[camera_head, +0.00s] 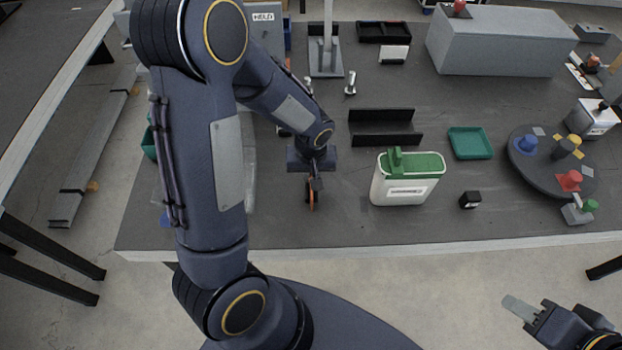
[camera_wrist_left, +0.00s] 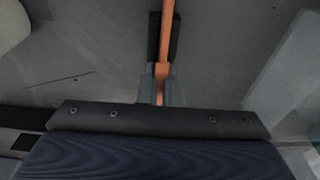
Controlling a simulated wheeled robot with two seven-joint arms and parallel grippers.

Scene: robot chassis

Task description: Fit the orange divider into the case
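The orange divider (camera_head: 311,198) is upright and edge-on in my left gripper (camera_head: 313,183), over the front left part of the table. In the left wrist view the fingers (camera_wrist_left: 161,85) are closed on the divider (camera_wrist_left: 167,30). A pale, translucent box-like thing, likely the case (camera_head: 251,180), stands left of the gripper, mostly hidden behind my left arm. Its grey wall seems to show at the right of the left wrist view (camera_wrist_left: 290,70). The divider is apart from it. My right gripper (camera_head: 523,309) is off the table's front edge at lower right, with no object visible in it.
A white canister with a green top (camera_head: 403,187) stands right of my left gripper. A black channel (camera_head: 385,140) lies behind it. A green tray (camera_head: 470,143), a small black box (camera_head: 470,200) and a round dark stand (camera_head: 530,165) are further right. The front middle is clear.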

